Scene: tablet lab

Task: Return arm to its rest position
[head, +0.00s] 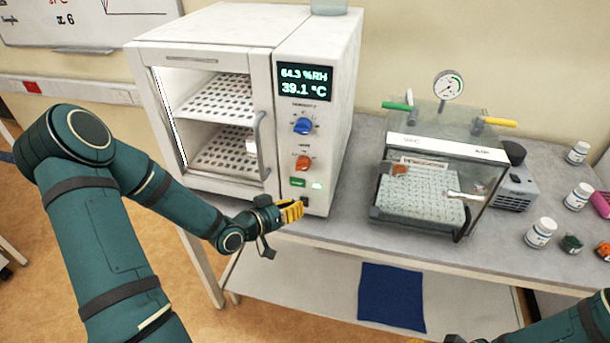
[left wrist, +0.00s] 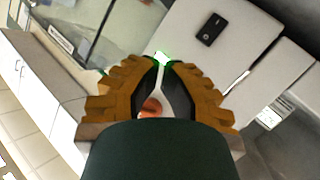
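My left arm comes in from the left in the head view. Its gripper (head: 289,213), with yellow fingers, is in front of the lower panel of the white humidity chamber (head: 205,32), above the bench's front edge. In the left wrist view the left gripper (left wrist: 162,66) has its fingertips together with no object seen held; a narrow gap behind the tips shows the white panel and an orange knob (left wrist: 151,108). My right arm shows at the lower right of the head view. Only small yellow parts of the right gripper (head: 453,339) show, cut by the bottom edge.
A clear vacuum box (head: 440,228) with a gauge stands to the right. White bottles (head: 540,232) and a grey pump (head: 515,186) are farther right. A blue mat (head: 391,296) lies below.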

